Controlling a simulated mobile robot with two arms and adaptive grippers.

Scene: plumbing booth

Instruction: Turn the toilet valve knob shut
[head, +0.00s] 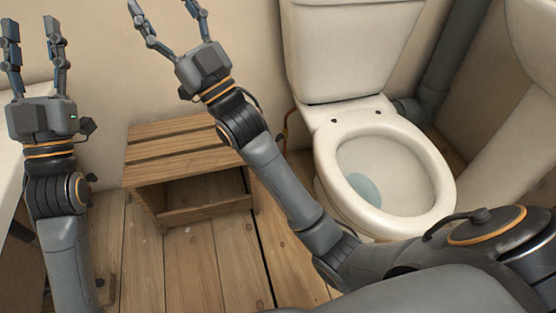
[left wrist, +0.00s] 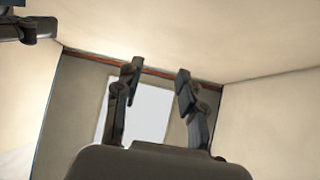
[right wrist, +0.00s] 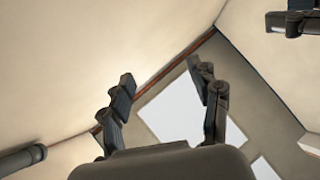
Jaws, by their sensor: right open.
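The valve knob cannot be made out in any view. The white toilet (head: 400,165) stands at the right of the head view with its seat ring down and bowl open. A thin orange-yellow line (head: 286,124) shows beside it near the wall, too small to identify. My left gripper (head: 34,48) is raised at the far left, fingers apart and empty; its fingers also show in the left wrist view (left wrist: 158,75). My right gripper (head: 170,12) is raised near the wall above the stool, open and empty; its fingers also show in the right wrist view (right wrist: 165,82).
A slatted wooden stool (head: 175,150) stands on the plank floor below my right gripper. A grey pipe (head: 445,65) runs up behind the toilet. A white fixture (head: 525,130) is at the right edge. Bare floor (head: 190,265) lies in front of the stool.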

